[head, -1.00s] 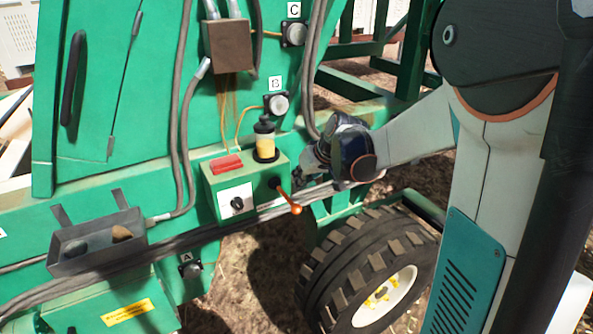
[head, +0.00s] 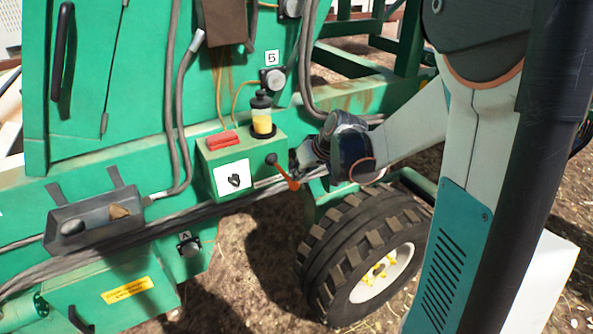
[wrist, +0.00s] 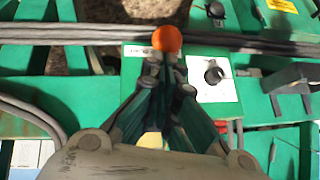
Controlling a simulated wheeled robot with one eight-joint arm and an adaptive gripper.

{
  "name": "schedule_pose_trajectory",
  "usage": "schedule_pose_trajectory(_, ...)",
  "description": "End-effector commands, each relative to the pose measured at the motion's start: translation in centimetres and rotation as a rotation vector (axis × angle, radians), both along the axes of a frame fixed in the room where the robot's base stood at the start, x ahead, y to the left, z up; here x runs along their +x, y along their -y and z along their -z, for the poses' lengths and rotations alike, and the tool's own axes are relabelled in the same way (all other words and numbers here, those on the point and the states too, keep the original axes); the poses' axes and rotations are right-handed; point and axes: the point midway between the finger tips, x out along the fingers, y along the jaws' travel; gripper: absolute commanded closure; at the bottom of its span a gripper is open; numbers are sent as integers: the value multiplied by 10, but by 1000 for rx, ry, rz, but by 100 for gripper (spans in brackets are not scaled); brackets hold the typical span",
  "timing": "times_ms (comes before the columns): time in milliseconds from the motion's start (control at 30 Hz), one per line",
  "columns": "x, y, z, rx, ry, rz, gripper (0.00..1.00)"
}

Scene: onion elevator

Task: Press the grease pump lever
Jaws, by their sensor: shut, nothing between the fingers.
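The grease pump is a green box (head: 213,155) on the green machine's side, with a yellow grease reservoir (head: 262,118) with a black cap on top. Its lever (head: 281,171) has a dark pivot and an orange arm slanting down to the right. In the wrist view the lever's round orange knob (wrist: 167,39) shows just beyond the fingertips. My gripper (head: 303,160) is right beside the lever, on its right in the head view. In the wrist view my gripper (wrist: 160,68) has its fingertips together, with nothing between them. I cannot tell whether they touch the knob.
A red block (head: 222,140) and a white plate with a black knob (head: 233,179) are on the pump box. Grey hoses (head: 120,238) run below it. A grey tray (head: 95,226) holds stones at left. A tyre (head: 345,235) stands below my arm.

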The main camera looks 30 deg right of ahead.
Motion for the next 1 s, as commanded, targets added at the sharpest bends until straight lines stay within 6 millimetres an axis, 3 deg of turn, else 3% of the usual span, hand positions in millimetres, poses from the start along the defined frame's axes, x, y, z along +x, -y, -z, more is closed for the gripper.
schedule_pose_trajectory(267, -3, 0, 11, 1, 51, 0, 100)
schedule_pose_trajectory(600, -8, 0, 44, 6, 231, 1, 100)
schedule_pose_trajectory(1000, -6, 0, 72, 7, 222, -2, 100)
